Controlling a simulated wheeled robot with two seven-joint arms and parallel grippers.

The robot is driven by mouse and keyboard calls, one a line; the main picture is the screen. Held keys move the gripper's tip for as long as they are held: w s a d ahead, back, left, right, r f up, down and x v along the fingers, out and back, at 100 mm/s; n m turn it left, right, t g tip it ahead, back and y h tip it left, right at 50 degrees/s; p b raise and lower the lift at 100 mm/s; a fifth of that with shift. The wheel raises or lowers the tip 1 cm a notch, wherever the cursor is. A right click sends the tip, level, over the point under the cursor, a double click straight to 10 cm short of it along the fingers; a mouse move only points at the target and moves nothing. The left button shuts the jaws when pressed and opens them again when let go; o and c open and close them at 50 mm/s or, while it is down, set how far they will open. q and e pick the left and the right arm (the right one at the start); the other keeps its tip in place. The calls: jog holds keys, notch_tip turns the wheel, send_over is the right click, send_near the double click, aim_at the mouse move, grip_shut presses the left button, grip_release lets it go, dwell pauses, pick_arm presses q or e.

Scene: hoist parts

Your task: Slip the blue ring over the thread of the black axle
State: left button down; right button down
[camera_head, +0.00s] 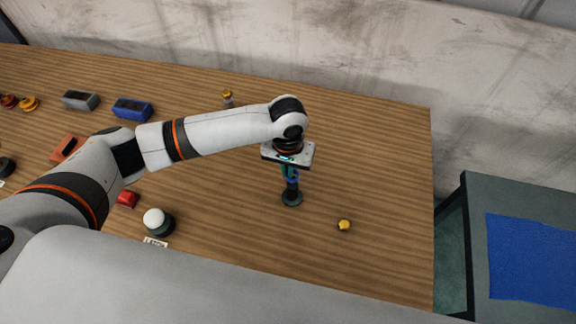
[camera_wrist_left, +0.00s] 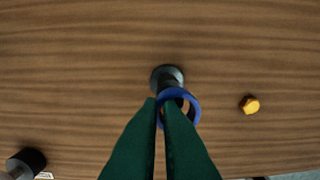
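The black axle (camera_head: 291,198) stands upright on its round base on the wooden table, and its base and shaft also show in the left wrist view (camera_wrist_left: 166,76). My left gripper (camera_head: 290,174) points down right above the axle. Its green fingers (camera_wrist_left: 161,108) are shut on one side of the blue ring (camera_wrist_left: 193,104), which also shows as a small blue patch in the head view (camera_head: 292,179). The ring is at the upper end of the axle. I cannot tell whether it is around the thread or just above it. My right gripper is not in view.
A small yellow nut-like piece (camera_head: 344,225) lies right of the axle. A white-topped black knob (camera_head: 157,221) stands to the left. A blue block (camera_head: 132,109), a grey block (camera_head: 80,100) and a small yellow-topped part (camera_head: 227,98) are farther back. The table's right side is mostly clear.

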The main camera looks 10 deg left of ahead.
pick_arm(q)
jog(key=shift+f, duration=0.6)
dwell(0.4)
